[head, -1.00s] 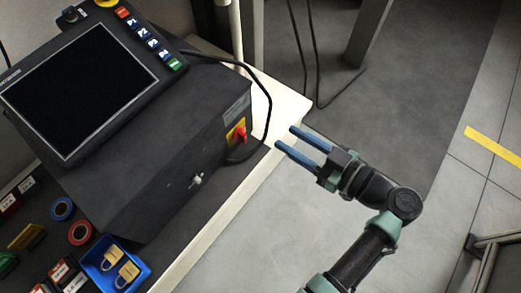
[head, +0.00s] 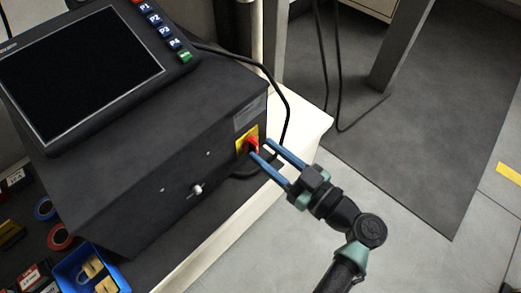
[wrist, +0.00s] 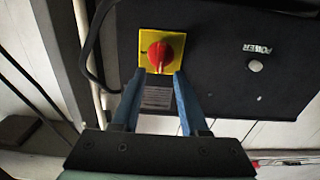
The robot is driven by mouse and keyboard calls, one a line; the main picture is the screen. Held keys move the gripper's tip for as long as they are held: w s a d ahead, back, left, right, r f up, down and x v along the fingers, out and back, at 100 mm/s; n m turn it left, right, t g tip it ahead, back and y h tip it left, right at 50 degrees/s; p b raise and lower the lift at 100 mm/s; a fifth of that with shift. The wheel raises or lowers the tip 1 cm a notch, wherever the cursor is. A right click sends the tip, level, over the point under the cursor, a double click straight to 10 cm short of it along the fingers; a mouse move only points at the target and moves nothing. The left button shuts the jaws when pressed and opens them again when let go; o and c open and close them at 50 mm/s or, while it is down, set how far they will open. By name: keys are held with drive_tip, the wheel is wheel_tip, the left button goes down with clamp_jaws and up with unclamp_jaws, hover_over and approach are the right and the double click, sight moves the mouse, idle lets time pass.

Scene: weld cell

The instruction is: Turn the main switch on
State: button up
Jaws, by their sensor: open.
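The main switch is a red rotary knob (head: 252,145) on a yellow plate (head: 240,149), set in the side of the dark control box (head: 150,175).
A black cable (head: 285,95) loops close behind the switch. A small knob marked POWER (wrist: 255,65) is on the same face. A blue bin (head: 75,270) with padlocks stands on the pale-edged bench (head: 215,250). Open floor lies right.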

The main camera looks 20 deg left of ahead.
sight(253, 146)
drive_tip(key=shift+b+x, duration=0.3)
drive_tip(key=shift+x, duration=0.95)
clamp_jaws()
